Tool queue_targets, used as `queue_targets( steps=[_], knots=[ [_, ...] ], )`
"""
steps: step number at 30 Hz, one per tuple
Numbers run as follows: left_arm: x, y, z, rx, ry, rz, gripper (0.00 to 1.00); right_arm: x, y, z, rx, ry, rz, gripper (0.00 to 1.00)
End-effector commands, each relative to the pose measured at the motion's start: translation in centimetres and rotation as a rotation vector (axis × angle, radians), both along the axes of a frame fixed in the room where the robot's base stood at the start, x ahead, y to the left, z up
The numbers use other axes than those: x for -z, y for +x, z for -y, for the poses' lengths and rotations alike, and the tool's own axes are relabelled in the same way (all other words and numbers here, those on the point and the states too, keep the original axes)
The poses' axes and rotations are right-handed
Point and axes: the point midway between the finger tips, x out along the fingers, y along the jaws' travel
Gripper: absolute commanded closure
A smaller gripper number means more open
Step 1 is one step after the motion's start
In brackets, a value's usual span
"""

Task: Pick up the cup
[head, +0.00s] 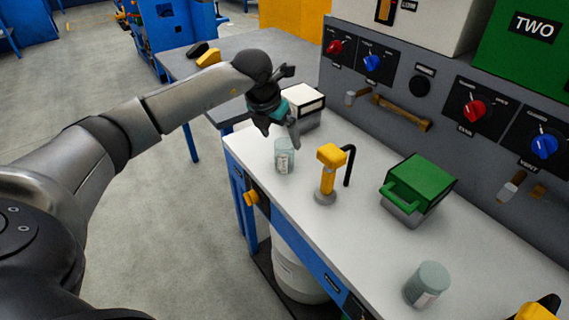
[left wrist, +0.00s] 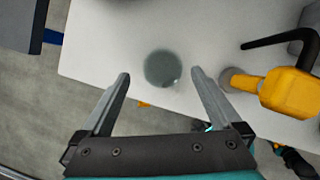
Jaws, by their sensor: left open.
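A grey-green translucent cup (head: 284,158) with a pale label stands upright on the white worktop (head: 330,225), near its far left corner. It also shows from above in the left wrist view (left wrist: 163,68). A second similar cup (head: 427,286) with a label stands nearer, at the lower right of the worktop. My left gripper (head: 280,133) is open and points down above the first cup. In the left wrist view, the cup appears between the fingertips of my left gripper (left wrist: 160,75), apart from both. My right gripper is not in view.
A yellow tap (head: 329,172) with a black lever stands just right of the first cup, close to the right finger in the left wrist view. A green-lidded box (head: 420,185) and a white-topped box (head: 304,101) stand nearby. A panel with red and blue knobs rises behind.

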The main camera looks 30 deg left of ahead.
Motion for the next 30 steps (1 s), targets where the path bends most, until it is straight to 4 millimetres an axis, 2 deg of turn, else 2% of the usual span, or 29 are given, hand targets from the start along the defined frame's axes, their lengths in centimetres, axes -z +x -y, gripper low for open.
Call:
queue_targets(
  steps=[1, 9, 21, 30],
  knots=[
    [0.8, 0.3, 0.2, -0.001, -0.001, -0.002, 0.02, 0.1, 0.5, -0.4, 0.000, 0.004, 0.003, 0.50],
    [3.2, 1.4, 0.4, -0.001, -0.001, -0.001, 0.02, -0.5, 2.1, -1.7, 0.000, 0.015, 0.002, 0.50],
    [3.7, 1.7, 0.4, -0.001, -0.001, 0.000, 0.03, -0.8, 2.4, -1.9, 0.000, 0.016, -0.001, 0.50],
    [3.7, 1.7, 0.4, -0.001, 0.000, 0.000, 0.36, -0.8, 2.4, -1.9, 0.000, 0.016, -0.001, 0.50]
  ],
)
